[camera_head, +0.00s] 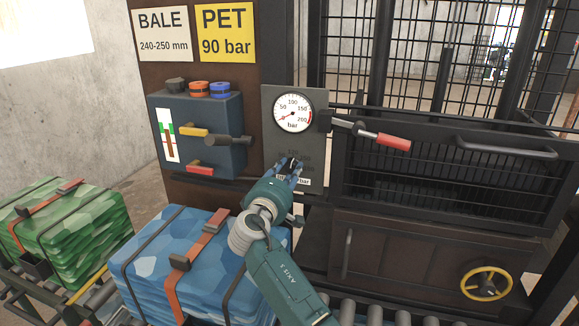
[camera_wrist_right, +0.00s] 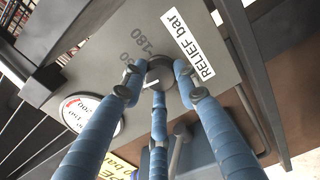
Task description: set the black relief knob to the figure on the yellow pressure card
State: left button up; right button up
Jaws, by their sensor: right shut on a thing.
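The yellow pressure card (camera_head: 226,32) at the top reads PET 90 bar. The black relief knob (camera_wrist_right: 159,74) sits on a grey panel (camera_head: 310,132), near a white label (camera_wrist_right: 189,45) reading RELIEF bar. My right gripper (camera_head: 290,168) reaches the panel below the gauge; its blue fingers (camera_wrist_right: 157,82) are shut around the knob in the right wrist view. A short white mark shows on the knob. A printed 180 is legible beside it, and other figures are partly hidden or blurred, so I cannot tell its setting. My left gripper is out of view.
A round bar gauge (camera_head: 293,109) is above the knob, with a red-handled lever (camera_head: 380,138) to its right. A blue valve block (camera_head: 195,135) stands left. Blue (camera_head: 160,262) and green (camera_head: 75,225) bales lie on rollers in front. A white BALE card (camera_head: 163,33) hangs beside the yellow one.

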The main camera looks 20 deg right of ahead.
jog(key=n+p, duration=0.2)
jog(key=n, duration=0.1)
jog(key=r+n+p, duration=0.1)
jog(key=n+p, duration=0.1)
jog(key=n, duration=0.1)
jog(key=shift+w+a+n, duration=0.1)
jog(key=shift+n, duration=0.2)
jog(key=n+p, duration=0.2)
jog(key=n, duration=0.1)
jog(key=shift+f+n+p, duration=0.15)
jog(key=shift+n+p, duration=0.2)
jog(key=shift+n, duration=0.05)
jog(key=shift+f+n+p, duration=0.15)
jog(key=shift+n+p, duration=0.2)
jog(key=shift+n, duration=0.15)
jog(key=shift+f, duration=0.2)
jog(key=o, duration=0.9)
jog(key=shift+o, duration=1.3)
jog(key=shift+a+f, duration=0.1)
jog(key=shift+w+f, duration=0.1)
jog(key=shift+w, duration=0.05)
